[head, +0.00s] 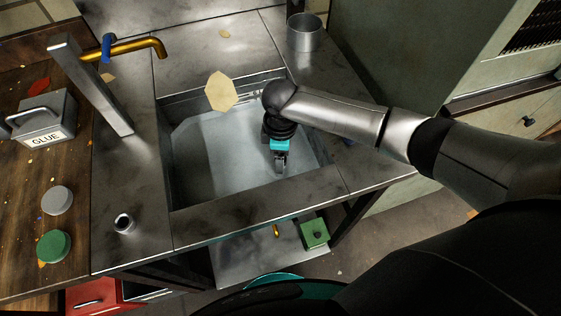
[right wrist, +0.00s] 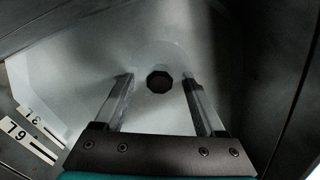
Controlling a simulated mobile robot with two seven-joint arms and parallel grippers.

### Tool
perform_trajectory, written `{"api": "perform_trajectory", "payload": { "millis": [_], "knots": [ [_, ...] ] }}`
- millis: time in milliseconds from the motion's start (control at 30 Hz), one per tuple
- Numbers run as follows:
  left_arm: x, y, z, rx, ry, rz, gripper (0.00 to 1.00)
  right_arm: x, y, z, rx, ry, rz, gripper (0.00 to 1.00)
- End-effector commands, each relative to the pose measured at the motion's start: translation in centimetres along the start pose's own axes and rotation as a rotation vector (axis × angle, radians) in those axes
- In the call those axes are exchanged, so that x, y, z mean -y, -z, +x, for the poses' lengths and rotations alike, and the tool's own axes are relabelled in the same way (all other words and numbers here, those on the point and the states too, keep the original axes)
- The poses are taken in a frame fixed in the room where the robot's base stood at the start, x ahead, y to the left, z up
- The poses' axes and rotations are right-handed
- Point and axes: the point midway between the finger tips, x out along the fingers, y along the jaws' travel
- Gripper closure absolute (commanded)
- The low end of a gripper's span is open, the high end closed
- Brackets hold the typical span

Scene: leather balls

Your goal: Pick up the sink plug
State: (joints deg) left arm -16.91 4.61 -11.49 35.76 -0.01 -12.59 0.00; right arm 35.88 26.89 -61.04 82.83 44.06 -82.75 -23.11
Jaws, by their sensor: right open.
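The sink plug (right wrist: 159,82) appears as a small dark, many-sided piece on the pale sink floor in the right wrist view. It lies between and beyond the two fingertips, and neither finger is seen touching it. My right gripper (head: 281,168) reaches down into the metal sink (head: 215,165) in the head view. The right gripper (right wrist: 158,80) is open and empty in the wrist view, its fingers on either side of the plug. In the head view the plug cannot be made out, apparently hidden by the gripper. My left gripper is not in view.
The sink walls surround my right gripper. A brass tap (head: 135,46) and grey post (head: 92,85) stand at the left, a metal cup (head: 304,33) at the back. A glue box (head: 42,122) sits on the wooden bench. White numbered strips (right wrist: 30,130) show in the wrist view.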

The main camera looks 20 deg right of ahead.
Motion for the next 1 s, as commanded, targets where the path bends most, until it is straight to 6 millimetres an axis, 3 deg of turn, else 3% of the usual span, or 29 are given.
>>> {"api": "perform_trajectory", "payload": {
  "millis": [133, 767, 1000],
  "knots": [
    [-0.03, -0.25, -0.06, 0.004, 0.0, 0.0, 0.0, 0.01, 0.02, -0.07, 0.0, 0.0, -0.001, 0.29],
    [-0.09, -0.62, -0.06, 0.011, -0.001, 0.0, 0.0, 0.0, 0.02, -0.1, 0.0, 0.0, 0.0, 1.0],
    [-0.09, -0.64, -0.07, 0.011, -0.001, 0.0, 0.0, 0.0, 0.03, -0.11, -0.001, 0.0, 0.0, 1.0]
  ]
}}
